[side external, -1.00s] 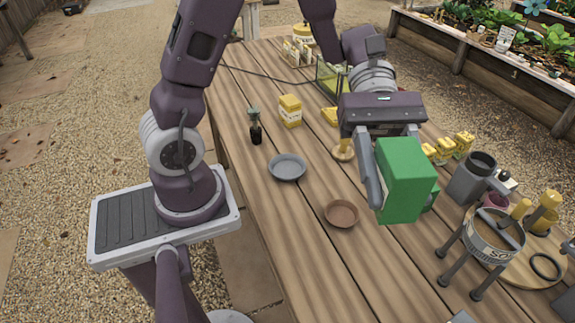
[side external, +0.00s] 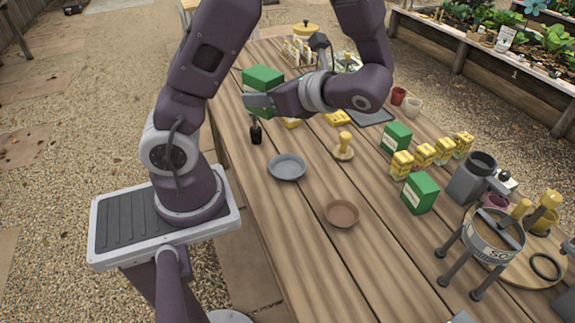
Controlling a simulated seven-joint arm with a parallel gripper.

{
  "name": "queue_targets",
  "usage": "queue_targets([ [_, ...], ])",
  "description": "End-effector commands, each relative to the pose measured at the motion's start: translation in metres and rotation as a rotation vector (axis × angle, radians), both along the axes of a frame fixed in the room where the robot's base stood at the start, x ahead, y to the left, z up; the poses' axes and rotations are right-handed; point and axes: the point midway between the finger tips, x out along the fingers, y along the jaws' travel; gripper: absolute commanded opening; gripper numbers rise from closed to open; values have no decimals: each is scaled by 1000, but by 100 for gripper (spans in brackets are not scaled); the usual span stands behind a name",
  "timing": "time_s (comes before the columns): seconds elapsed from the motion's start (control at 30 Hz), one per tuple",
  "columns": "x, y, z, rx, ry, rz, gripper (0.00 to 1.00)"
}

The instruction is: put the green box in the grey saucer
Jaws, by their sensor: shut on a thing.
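The grey saucer (side external: 287,168) is a shallow round dish lying empty on the planks. Two similar green boxes stand at the right, one farther back (side external: 396,138) and one nearer (side external: 420,193). The fingertips are partly hidden by the held box.
A small dark bottle (side external: 255,131) stands behind the saucer, below the held box. A brown saucer (side external: 342,213) lies in front right, and a yellow-knobbed stamp (side external: 343,147) stands to the right. Yellow packets (side external: 424,155) and a sieve on legs (side external: 490,238) stand farther right.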

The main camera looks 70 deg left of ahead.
Motion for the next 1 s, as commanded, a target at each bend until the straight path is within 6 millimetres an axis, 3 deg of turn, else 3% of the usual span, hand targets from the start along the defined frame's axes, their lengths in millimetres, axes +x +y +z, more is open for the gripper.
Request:
queue_targets([
  [0.2,40,36,29,0,-6,-262,0],
  [0.47,73,55,53,1,1,-445,0],
  [0.77,72,55,-12,-1,9,-439,0],
  [1.0,72,54,-81,-1,10,-438,0],
])
